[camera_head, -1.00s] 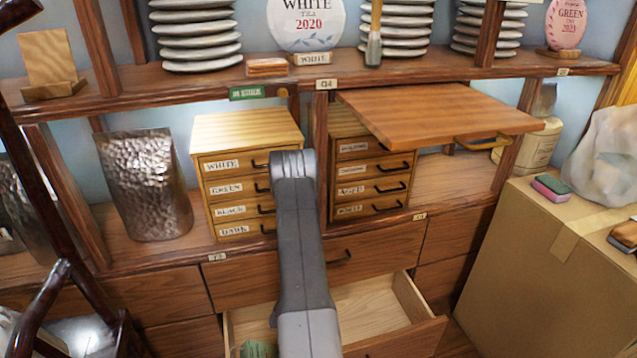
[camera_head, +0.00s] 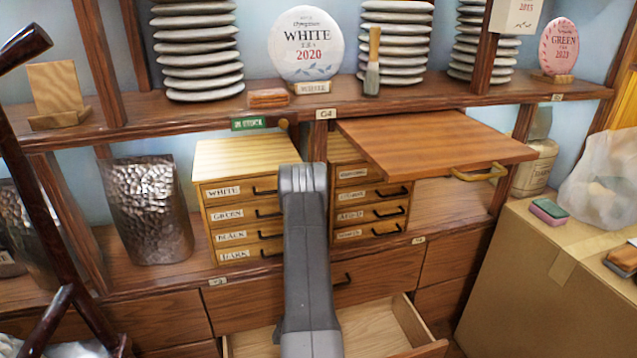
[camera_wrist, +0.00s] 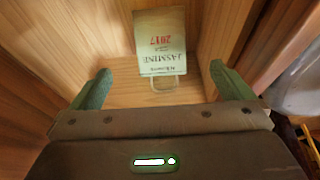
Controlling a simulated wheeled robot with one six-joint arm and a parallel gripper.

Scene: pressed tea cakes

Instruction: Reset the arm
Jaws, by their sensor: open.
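My gripper (camera_wrist: 162,84) shows in the wrist view, its two green-tipped fingers wide apart with nothing between them. Beyond the fingertips is a pale green sign (camera_wrist: 160,30) reading JASMINE 2017, upside down in the picture, with a small pale tab at its lower edge. The sign is inside the open wooden drawer (camera_wrist: 110,95) and is apart from both fingers. In the head view my grey arm link reaches down in front of the shelf to the open drawer (camera_head: 375,325). My gripper is out of sight there.
Two small drawer cabinets (camera_head: 240,145) stand on the lower shelf. A wooden board (camera_head: 430,140) juts out from the shelf on the right. A hammered metal vessel (camera_head: 150,210) stands left, a cardboard box (camera_head: 540,270) right.

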